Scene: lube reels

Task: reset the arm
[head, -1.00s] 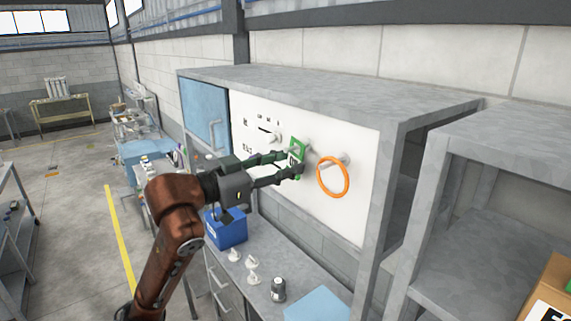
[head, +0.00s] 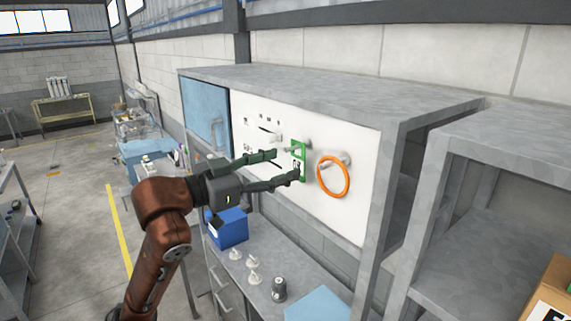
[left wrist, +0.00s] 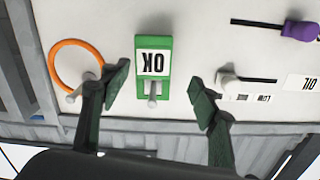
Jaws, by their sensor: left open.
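My left gripper (head: 285,166) is open and empty in front of the white panel (head: 345,211). Its two fingers also show spread in the left wrist view (left wrist: 162,95). Between them, set back on the panel, is a green plate with a white OK label (left wrist: 154,57) and a small grey peg. In the head view the green plate (head: 304,152) is partly hidden by a fingertip. An orange ring (head: 346,188) hangs around a peg beside it and also shows in the left wrist view (left wrist: 54,64). My right gripper is not in view.
A blue bin (head: 228,232), small white pieces (head: 253,264) and a dark cylinder (head: 279,289) are on the bench below. A purple-handled slider (left wrist: 300,30) is on the panel. A grey shelf (head: 490,195) stands at the right, with a cardboard box (head: 556,284).

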